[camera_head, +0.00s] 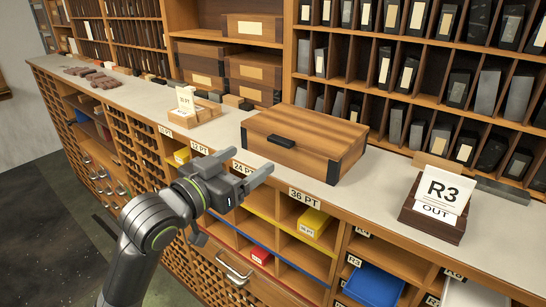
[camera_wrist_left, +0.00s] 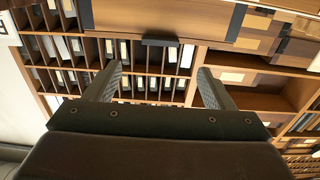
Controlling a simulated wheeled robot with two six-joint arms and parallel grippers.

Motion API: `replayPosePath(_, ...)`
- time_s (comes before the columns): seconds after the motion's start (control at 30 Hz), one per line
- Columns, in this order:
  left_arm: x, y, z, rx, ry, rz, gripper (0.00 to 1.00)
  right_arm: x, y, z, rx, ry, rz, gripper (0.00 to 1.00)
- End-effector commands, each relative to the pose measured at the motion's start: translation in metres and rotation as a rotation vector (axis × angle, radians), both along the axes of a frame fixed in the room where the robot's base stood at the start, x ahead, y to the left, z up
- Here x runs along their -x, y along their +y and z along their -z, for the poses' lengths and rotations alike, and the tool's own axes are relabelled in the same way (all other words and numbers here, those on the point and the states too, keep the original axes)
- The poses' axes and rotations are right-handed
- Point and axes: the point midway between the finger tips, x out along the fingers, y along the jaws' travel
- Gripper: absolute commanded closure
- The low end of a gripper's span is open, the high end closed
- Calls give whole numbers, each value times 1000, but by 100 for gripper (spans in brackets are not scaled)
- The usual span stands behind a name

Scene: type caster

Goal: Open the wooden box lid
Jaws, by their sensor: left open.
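The wooden box (camera_head: 312,137) sits on the pale counter top, its striped brown lid lying shut. It has black corner pieces and a black handle (camera_head: 282,141) at its front edge. My left gripper (camera_head: 246,164) is open and empty, in front of the box and to the left of the handle in the head view. In the left wrist view, my two fingers (camera_wrist_left: 158,85) are spread apart, and the handle (camera_wrist_left: 160,41) shows beyond them on the box (camera_wrist_left: 165,15). The fingers do not touch the box. My right gripper is not in view.
The counter (camera_head: 378,197) has free room around the box. A dark holder with an R3 OUT card (camera_head: 436,204) stands at the right. A small wooden tray with a card (camera_head: 193,112) stands at the left. Full shelves (camera_head: 420,75) rise behind; labelled open compartments (camera_head: 290,215) lie below the front edge.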

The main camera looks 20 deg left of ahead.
Motion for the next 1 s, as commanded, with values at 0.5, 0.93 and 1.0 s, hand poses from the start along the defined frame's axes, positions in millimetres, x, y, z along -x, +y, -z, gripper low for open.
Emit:
replayPosePath(0.5,-63,-24,-2,5,3,-3,24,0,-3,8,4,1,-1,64)
replayPosePath(0.93,-87,-31,-1,1,-1,-5,24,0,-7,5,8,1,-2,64)
replayPosePath(1.0,-87,-31,-1,1,-1,-5,24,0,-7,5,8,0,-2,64)
